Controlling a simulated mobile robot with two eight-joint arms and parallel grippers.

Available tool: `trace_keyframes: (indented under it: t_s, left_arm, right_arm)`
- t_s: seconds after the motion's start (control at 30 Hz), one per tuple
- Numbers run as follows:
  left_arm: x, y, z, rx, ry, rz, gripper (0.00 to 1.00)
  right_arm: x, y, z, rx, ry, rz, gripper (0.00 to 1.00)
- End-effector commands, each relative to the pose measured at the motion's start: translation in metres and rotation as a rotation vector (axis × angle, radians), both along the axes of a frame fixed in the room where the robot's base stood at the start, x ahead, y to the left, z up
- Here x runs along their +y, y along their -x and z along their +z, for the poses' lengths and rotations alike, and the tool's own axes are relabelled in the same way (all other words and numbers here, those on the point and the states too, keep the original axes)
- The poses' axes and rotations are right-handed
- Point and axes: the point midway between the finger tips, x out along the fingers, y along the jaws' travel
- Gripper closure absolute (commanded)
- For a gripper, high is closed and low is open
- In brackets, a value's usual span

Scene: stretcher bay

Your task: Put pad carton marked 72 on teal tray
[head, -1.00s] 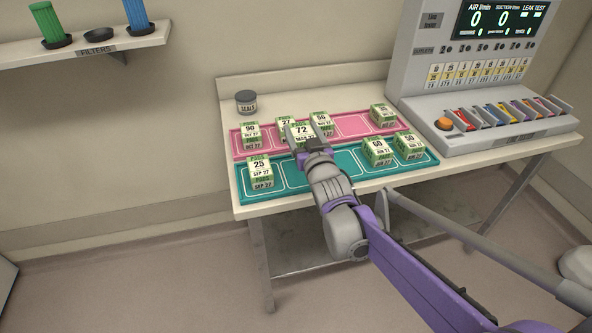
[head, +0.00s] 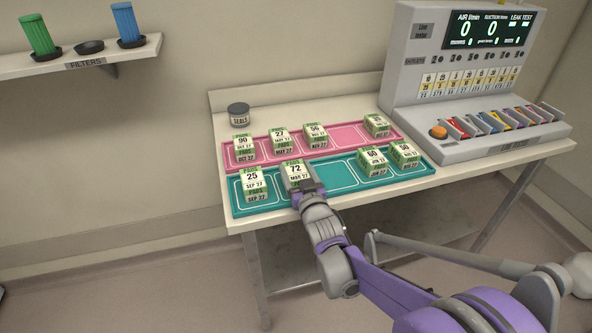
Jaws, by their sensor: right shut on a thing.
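The pad carton marked 72 (head: 296,171) is a white and green box. My right gripper (head: 299,184) is shut on it, and the carton is over the teal tray (head: 337,174), just right of the carton marked 25 (head: 254,184). I cannot tell whether its underside touches the tray. The teal tray also bears a carton marked 60 (head: 373,160) and one marked 50 (head: 404,155) at its right end. My left gripper is not in view.
The pink tray (head: 344,137) lies behind, with cartons 90 (head: 244,148), 27 (head: 280,138), 56 (head: 315,135) and another (head: 377,125) at its right. A seals jar (head: 239,115) stands at the back left. The leak tester (head: 470,85) stands at the right.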

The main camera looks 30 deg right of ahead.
Motion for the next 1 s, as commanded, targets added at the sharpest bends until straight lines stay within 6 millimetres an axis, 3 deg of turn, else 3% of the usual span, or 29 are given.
trace_keyframes:
  t_s: [0.03,0.07,0.17,0.57,1.0]
  left_arm:
    - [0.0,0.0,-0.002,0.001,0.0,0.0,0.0]
    - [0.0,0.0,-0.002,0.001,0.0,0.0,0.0]
    - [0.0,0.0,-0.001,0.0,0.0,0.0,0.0]
    - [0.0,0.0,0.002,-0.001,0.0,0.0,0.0]
    - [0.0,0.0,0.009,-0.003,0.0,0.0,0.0]
  right_arm:
    - [0.0,0.0,-0.003,0.0,0.0,0.0,0.94]
    - [0.0,0.0,-0.002,0.0,0.0,0.0,0.2]
    - [0.0,0.0,-0.002,0.0,0.0,0.0,0.02]
    - [0.002,0.008,0.002,0.0,0.0,0.0,0.0]
    - [0.023,0.094,0.002,0.0,0.001,0.0,0.0]
